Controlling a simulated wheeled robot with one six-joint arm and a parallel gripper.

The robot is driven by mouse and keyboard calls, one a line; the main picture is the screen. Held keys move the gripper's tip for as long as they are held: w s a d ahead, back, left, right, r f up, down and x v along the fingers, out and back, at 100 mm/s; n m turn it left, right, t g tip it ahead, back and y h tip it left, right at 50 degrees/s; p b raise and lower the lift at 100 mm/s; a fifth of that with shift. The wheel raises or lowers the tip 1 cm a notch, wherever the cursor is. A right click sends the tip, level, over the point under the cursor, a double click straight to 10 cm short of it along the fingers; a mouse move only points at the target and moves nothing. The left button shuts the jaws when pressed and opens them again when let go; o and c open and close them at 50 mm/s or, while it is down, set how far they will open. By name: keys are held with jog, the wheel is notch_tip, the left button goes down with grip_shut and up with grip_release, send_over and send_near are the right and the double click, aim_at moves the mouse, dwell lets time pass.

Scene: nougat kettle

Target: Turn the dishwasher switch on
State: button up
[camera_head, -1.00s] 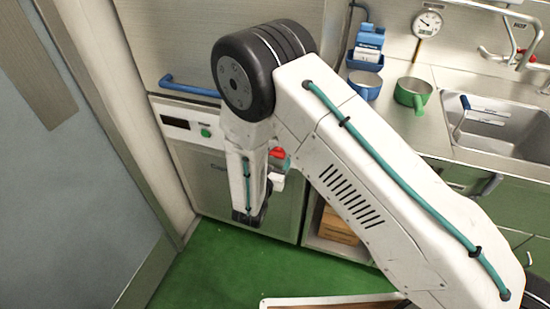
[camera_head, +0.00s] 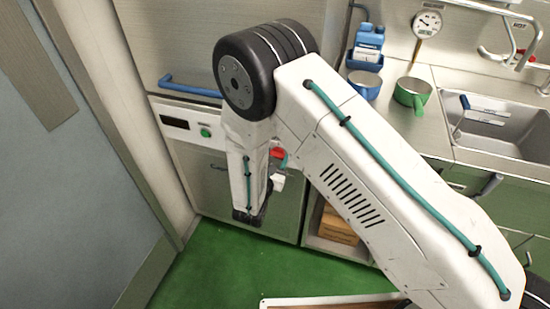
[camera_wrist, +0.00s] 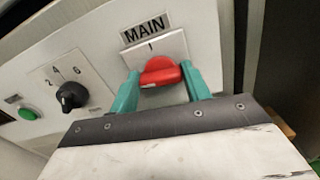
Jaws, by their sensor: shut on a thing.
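The red main switch (camera_wrist: 161,73) sits under a "MAIN" label (camera_wrist: 144,27) on the white dishwasher panel (camera_wrist: 95,35) in the wrist view. My gripper (camera_wrist: 160,85) is shut on the red switch, with one teal finger on each side of it. The switch's white line is partly visible; its exact setting is hard to tell. In the head view, the red switch (camera_head: 277,153) shows beside my arm's end on the dishwasher front (camera_head: 205,180), and the fingers are mostly hidden.
A black knob (camera_wrist: 70,97) and a green button (camera_wrist: 27,114) are left of the switch. The green button also shows in the head view (camera_head: 205,132). A blue handle (camera_head: 190,87) is above the panel. The sink (camera_head: 505,130) and a green pot (camera_head: 412,93) are at right.

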jog(key=m, duration=0.8)
jog(key=shift+f+m, duration=0.1)
jog(key=shift+m, duration=0.3)
jog(key=m, duration=0.3)
jog(key=shift+d+m, duration=0.1)
jog(key=shift+m, duration=0.2)
jog(key=shift+f+m, duration=0.1)
jog(key=shift+m, duration=1.9)
jog(key=shift+o, duration=0.2)
jog(key=shift+s, duration=0.1)
jog(key=shift+c, duration=0.2)
jog(key=o, duration=1)
jog(key=v, duration=0.7)
jog(key=shift+s, duration=0.35)
